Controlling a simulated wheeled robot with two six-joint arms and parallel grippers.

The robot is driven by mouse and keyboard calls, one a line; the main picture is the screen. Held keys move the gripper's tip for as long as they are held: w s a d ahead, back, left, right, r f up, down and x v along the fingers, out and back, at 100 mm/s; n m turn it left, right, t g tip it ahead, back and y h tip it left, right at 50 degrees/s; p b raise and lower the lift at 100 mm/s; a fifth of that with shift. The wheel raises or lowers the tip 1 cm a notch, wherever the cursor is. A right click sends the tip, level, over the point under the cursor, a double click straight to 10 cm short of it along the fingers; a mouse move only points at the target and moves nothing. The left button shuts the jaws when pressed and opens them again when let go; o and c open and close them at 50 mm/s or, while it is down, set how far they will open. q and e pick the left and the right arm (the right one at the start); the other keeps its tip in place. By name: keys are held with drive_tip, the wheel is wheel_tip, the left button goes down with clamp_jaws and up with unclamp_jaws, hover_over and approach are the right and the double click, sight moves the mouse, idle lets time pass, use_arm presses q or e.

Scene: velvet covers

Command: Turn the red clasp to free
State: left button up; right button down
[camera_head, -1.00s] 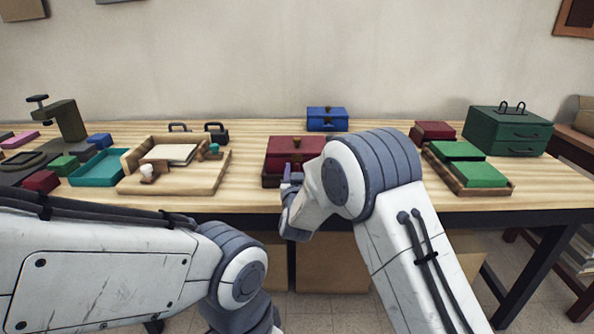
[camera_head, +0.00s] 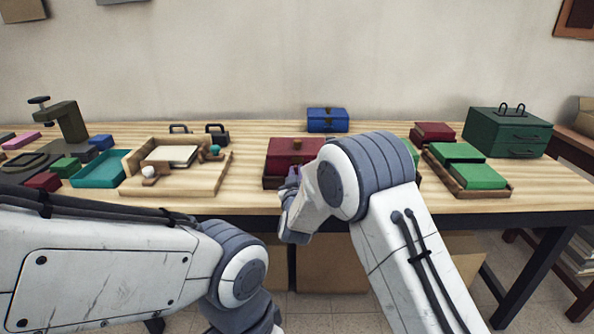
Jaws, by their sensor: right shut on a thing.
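The red box (camera_head: 291,148) sits near the table's front edge, in the middle of the view. A small brown clasp piece (camera_head: 297,144) shows on its far upper side. My right arm also covers the box's right front corner. My left arm crosses the lower left, and its gripper is out of view.
A blue box (camera_head: 327,120) stands behind. Green boxes (camera_head: 480,175) in a wooden tray (camera_head: 462,184) and a dark green drawer case (camera_head: 510,132) stand to the right. A wooden tray (camera_head: 190,188) and a teal tray (camera_head: 98,170) lie to the left. Bare tabletop (camera_head: 245,160) separates them from the red box.

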drive_tip(key=n, duration=0.2)
drive_tip(key=n+p, duration=0.1)
drive_tip(key=shift+a+n, duration=0.2)
drive_tip(key=shift+n, duration=0.2)
drive_tip(key=n+p, duration=0.1)
drive_tip(key=n, duration=0.2)
drive_tip(key=shift+a+f+n+p, duration=0.1)
drive_tip(key=shift+a+n+p, duration=0.05)
drive_tip(key=shift+n+p, duration=0.2)
drive_tip(key=n+p, duration=0.1)
drive_tip(key=n, duration=0.3)
drive_tip(key=shift+f+p, duration=0.2)
drive_tip(key=shift+p, duration=0.1)
drive_tip(key=shift+a+f+n+p, duration=0.15)
drive_tip(key=shift+n+p, duration=0.25)
drive_tip(key=shift+n, duration=0.95)
drive_tip(key=shift+f, duration=0.1)
drive_tip(key=c, duration=0.8)
unclamp_jaws()
drive_tip(key=shift+c, duration=0.2)
